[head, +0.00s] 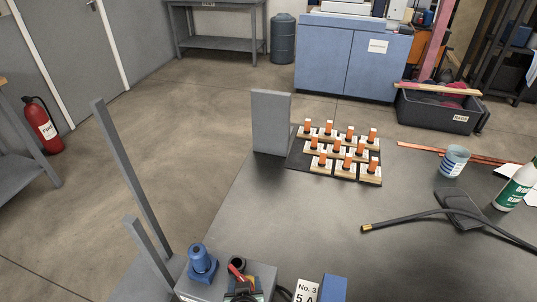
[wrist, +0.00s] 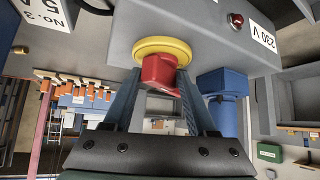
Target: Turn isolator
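The isolator is a red knob (wrist: 160,74) on a yellow ring (wrist: 161,50), mounted on a grey box (wrist: 200,25) in the wrist view. My gripper (wrist: 158,90) faces the knob, with one finger on each side of it. The fingers are apart, and the red knob shows between their tips. I cannot tell whether either fingertip touches it.
A blue fitting (head: 203,263) is on the box's left; it shows in the wrist view (wrist: 222,85) beside my right finger. A "No. 3 5 A" label (head: 307,291) stands right of the box. Several orange-topped pieces (head: 340,150) stand farther back. The mid-table is clear.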

